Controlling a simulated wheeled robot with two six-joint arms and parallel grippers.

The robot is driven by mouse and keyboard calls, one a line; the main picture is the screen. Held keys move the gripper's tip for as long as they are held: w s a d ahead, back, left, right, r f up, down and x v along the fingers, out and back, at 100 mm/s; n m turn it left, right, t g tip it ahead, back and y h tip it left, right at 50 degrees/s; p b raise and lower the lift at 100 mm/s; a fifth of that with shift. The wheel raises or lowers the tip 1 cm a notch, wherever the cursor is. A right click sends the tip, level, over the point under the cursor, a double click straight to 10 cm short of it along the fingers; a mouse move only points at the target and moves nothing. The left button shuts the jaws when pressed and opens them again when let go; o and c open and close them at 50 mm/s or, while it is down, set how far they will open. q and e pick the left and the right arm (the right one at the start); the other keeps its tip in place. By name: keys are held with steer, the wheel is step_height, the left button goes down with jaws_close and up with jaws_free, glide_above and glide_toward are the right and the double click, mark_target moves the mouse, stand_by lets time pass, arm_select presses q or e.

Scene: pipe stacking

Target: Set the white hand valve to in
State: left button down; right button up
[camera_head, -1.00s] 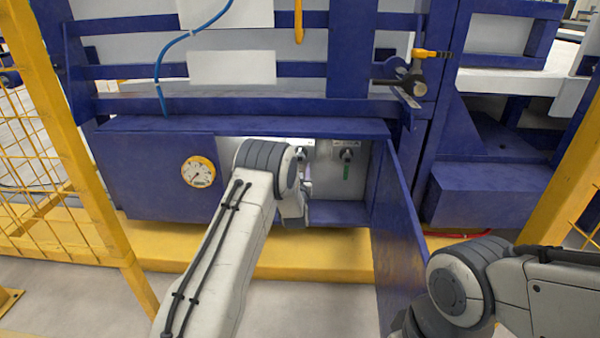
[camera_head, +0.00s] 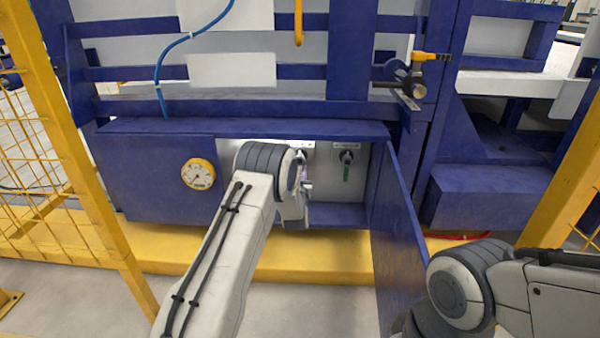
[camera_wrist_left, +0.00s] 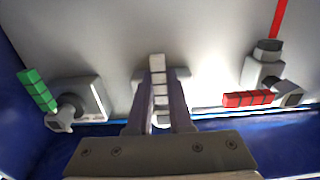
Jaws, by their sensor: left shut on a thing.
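The white hand valve (camera_wrist_left: 158,65) has a ribbed white handle and shows in the left wrist view at the middle. My left gripper (camera_wrist_left: 160,105) is shut on this handle, with one dark finger on each side. In the head view my left wrist (camera_head: 292,205) reaches into the open blue cabinet, and my arm hides the white handle and the fingertips. A valve with a green handle (camera_wrist_left: 38,90) is left of the gripper in the wrist view. A valve with a red handle (camera_wrist_left: 248,98) is to the right. The right gripper is not in view.
The blue cabinet's open door (camera_head: 398,240) stands right of my left arm. A round gauge (camera_head: 198,173) is on the cabinet front at left. Yellow fence posts (camera_head: 85,170) flank the area.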

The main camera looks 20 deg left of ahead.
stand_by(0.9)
arm_select(q)
steer(key=shift+s+a+r+m+p, duration=0.15)
steer(key=shift+a+m+p, duration=0.3)
steer(key=shift+m+p, duration=0.8)
steer(key=shift+s+a+r+m+p, duration=0.15)
steer(key=shift+a+m+p, duration=0.3)
steer(key=shift+m+p, duration=0.8)
steer(key=shift+s+a+r+m+p, duration=0.15)
steer(key=shift+a+m+p, duration=0.3)
steer(key=shift+m+p, duration=0.8)
steer(key=shift+m, duration=0.35)
steer(key=c, duration=0.8)
jaws_free()
